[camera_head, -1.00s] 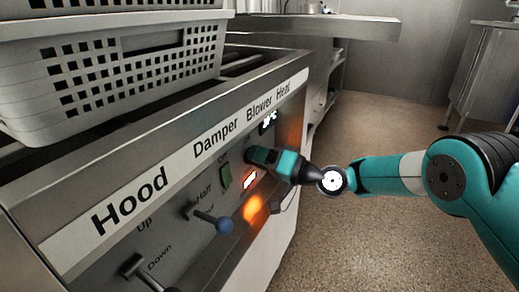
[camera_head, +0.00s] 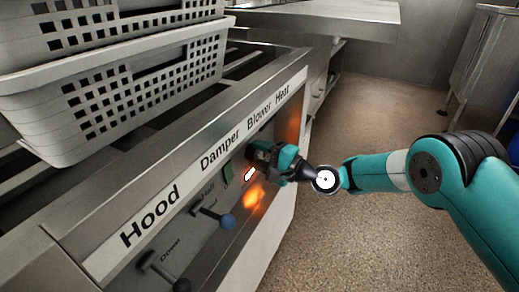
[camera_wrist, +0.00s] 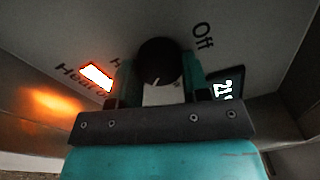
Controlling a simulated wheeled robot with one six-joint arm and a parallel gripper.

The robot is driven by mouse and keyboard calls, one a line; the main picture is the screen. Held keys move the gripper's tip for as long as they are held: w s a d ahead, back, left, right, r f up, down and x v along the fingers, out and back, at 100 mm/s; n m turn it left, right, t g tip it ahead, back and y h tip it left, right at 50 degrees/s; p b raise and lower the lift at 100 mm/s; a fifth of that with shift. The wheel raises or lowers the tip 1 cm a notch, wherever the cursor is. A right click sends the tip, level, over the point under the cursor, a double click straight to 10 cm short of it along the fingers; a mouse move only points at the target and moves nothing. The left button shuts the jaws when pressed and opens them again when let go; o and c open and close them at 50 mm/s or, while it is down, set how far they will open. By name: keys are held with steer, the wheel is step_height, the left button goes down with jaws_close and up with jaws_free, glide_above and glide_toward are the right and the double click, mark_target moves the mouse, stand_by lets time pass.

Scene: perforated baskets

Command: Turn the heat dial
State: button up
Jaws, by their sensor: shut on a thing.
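A lit orange indicator (camera_head: 250,174) glows beside the gripper. Stacked perforated baskets (camera_head: 150,100) stand on the counter. The floor at right is clear.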

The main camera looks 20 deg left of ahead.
steer(key=m+p, duration=0.1)
steer(key=m, duration=0.3)
steer(key=shift+m+p, duration=0.3)
steer(key=shift+m+h+p, duration=0.3)
steer(key=shift+m+p, duration=0.15)
steer(key=shift+m, duration=1.35)
steer(key=shift+t, duration=0.3)
steer(key=o, duration=0.9)
steer(key=s+d+b, duration=0.1)
steer(key=d+b, duration=0.2)
steer(key=d, duration=0.2)
steer(key=d+b, duration=0.3)
steer(key=d, duration=0.3)
steer(key=s+d+b, duration=0.1)
steer(key=d+b, duration=0.3)
steer(key=d, duration=0.2)
steer(key=shift+s+d+f, duration=0.1)
steer(key=shift+s+f, duration=0.05)
steer(key=shift+s, duration=0.2)
